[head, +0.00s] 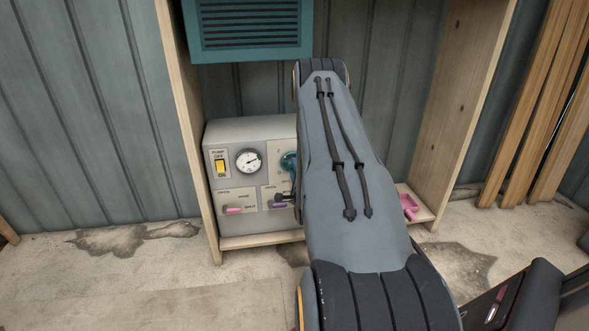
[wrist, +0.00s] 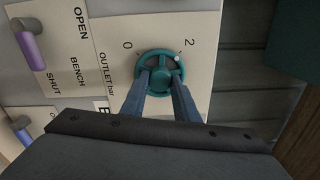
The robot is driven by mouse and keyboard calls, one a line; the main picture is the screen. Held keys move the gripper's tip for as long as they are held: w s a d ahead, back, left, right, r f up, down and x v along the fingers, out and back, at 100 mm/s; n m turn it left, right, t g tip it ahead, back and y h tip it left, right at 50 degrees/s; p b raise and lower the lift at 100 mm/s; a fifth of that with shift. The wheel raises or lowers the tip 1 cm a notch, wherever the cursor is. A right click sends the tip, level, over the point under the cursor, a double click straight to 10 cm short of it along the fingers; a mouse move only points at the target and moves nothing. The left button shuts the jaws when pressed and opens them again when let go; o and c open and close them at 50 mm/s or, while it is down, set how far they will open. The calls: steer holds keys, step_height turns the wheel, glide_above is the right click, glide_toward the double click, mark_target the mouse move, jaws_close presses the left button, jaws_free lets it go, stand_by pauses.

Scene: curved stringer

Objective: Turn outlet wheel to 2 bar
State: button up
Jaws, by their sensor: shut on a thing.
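The outlet wheel (wrist: 161,63) is a teal spoked handwheel on a cream panel marked "OUTLET bar", with 0 on one side and 2 on the other. A pale dot on its rim lies on the side of the 2, close to that mark. My gripper (wrist: 161,82) is shut on the wheel, its two blue-grey fingers reaching the rim from below in the wrist view. In the head view the wheel (head: 288,162) shows only in part beside my arm, which hides the right of the grey unit (head: 250,131).
A round gauge (head: 249,161) and a yellow pump switch (head: 222,168) sit left of the wheel. A pink-handled lever (head: 233,210) and a purple-handled lever (wrist: 31,50) are close by. Wooden side posts (head: 466,90) flank the unit, with a teal vented box (head: 250,30) above.

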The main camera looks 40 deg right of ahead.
steer(key=shift+s+f, duration=0.1)
steer(key=o, duration=1.1)
steer(key=shift+c, duration=0.2)
steer(key=p+v, duration=0.1)
steer(key=v, duration=0.6)
steer(key=shift+s+a, duration=0.15)
steer(key=shift+s, duration=0.15)
